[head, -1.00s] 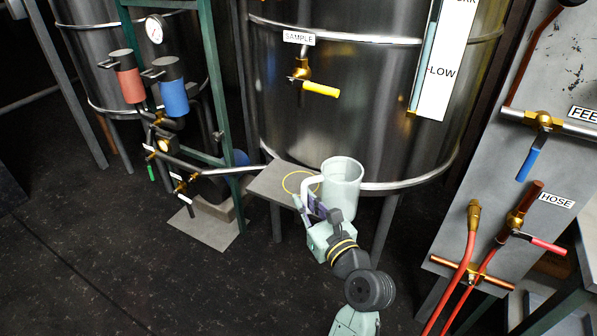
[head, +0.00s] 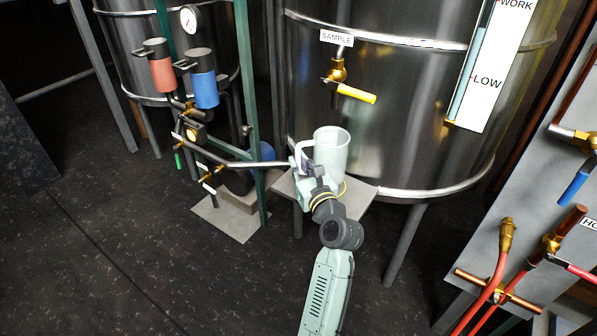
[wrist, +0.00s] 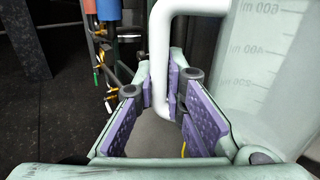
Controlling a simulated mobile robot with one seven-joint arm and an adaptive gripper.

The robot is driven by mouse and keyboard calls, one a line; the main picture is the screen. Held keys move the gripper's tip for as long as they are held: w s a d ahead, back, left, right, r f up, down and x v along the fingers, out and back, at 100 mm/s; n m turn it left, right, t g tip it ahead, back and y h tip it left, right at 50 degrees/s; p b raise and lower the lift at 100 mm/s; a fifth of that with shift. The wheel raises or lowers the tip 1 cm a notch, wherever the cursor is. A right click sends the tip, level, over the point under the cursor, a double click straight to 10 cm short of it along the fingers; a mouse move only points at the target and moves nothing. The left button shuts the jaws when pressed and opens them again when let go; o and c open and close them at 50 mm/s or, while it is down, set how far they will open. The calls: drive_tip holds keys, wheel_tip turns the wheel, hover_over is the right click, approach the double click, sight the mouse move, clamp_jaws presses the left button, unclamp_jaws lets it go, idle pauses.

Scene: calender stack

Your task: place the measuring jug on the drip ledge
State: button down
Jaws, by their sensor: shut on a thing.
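The measuring jug (head: 333,152) is a pale translucent cup, upright in the head view. My gripper (head: 304,172) is shut on its white handle, on the jug's left side. In the wrist view the purple finger pads (wrist: 165,98) close around the handle (wrist: 160,45), and the jug's wall (wrist: 262,70) with ml marks stands at the right. The drip ledge (head: 362,197) is a grey plate at the tank's foot. The jug appears over the ledge; my gripper hides its base, so I cannot tell if it touches. A yellow ring on the ledge is partly covered.
The steel tank (head: 400,120) rises right behind the ledge. A sample tap with a yellow lever (head: 355,94) is above the jug. A green post (head: 248,110) and a pipe (head: 255,164) are close on the left. Red hoses (head: 490,285) are at right.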

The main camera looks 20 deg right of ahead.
drive_tip(key=shift+w, duration=0.25)
wheel_tip(320, 180, down, 4)
drive_tip(key=shift+r, duration=0.2)
drive_tip(key=c, duration=1.7)
unclamp_jaws()
drive_tip(key=shift+f, duration=0.1)
drive_tip(key=shift+o, duration=0.2)
